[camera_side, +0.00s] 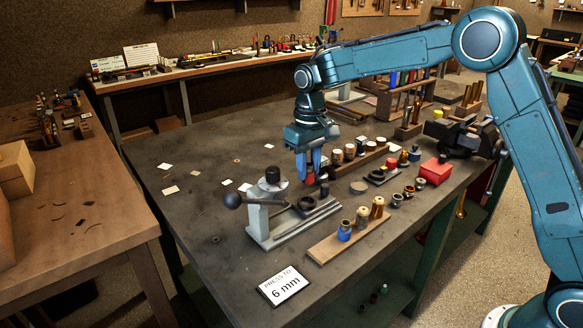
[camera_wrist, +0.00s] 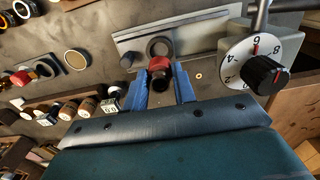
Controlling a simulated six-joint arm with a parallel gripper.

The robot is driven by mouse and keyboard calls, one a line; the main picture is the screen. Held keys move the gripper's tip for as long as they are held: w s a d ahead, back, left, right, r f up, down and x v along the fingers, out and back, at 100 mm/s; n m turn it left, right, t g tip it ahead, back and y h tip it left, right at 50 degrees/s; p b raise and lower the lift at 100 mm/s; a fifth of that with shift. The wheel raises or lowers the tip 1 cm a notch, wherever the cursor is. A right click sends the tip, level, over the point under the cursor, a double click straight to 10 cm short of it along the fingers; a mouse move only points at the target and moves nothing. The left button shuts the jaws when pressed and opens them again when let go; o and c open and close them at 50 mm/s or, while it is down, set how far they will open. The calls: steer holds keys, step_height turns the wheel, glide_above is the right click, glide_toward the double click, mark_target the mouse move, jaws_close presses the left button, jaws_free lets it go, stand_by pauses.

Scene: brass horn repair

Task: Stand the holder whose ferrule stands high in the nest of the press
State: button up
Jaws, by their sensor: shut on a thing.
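My gripper (camera_side: 310,172) points down and is shut on a red holder (camera_wrist: 159,66), which has a dark round end facing the wrist camera. The red also shows between the fingers in the side view (camera_side: 310,180). How high its ferrule stands cannot be told. The grey press (camera_side: 262,222) stands at the front of the bench with a black-knobbed lever. Its nest, a dark ring (camera_side: 306,203) on the base, shows empty in the wrist view (camera_wrist: 158,46), just beyond the held holder. The holder looks above and slightly behind the nest, apart from it.
A wooden strip (camera_side: 325,250) with blue, cream and brown pieces lies right of the press. A sign (camera_side: 284,286) reads "PRESS TO 6 mm". A red box (camera_side: 434,171) and several small parts stand farther right.

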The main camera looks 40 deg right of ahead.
mark_target(308, 182)
steer(key=shift+w+d, duration=0.1)
steer(key=shift+w, duration=0.05)
steer(key=shift+f, duration=0.2)
stand_by(0.3)
steer(key=shift+f, duration=2.2)
steer(key=shift+f, duration=1.2)
steer(key=o, duration=1.4)
steer(key=shift+r, duration=0.15)
steer(key=shift+r, duration=3.4)
